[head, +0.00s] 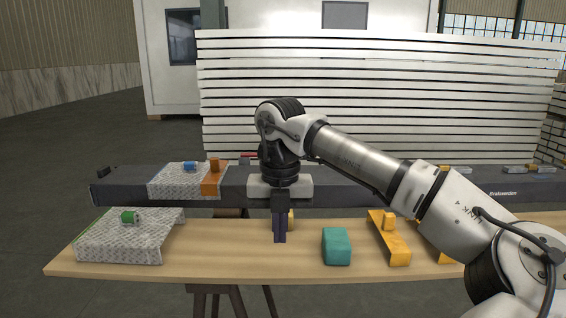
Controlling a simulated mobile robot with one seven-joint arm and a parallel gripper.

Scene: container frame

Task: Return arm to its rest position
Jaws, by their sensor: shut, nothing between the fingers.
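My arm reaches in from the right in the head view, and its wrist hangs over the middle of the wooden table. My gripper (280,236) points straight down, its dark fingers shut together with nothing between them. The fingertips are in front of a small yellow piece (290,220), which they partly hide. I cannot tell how far the fingertips are above the table top. A teal block (337,246) stands to the right of the gripper, apart from it.
The wooden table (230,262) carries a metal tread-plate piece (125,243) with a green part (130,217) at left and yellow brackets (392,240) at right. Behind it runs a dark beam (130,190) with a tread-plate piece, a blue part (190,166) and an orange bracket (214,178). White stacked panels (380,90) stand behind.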

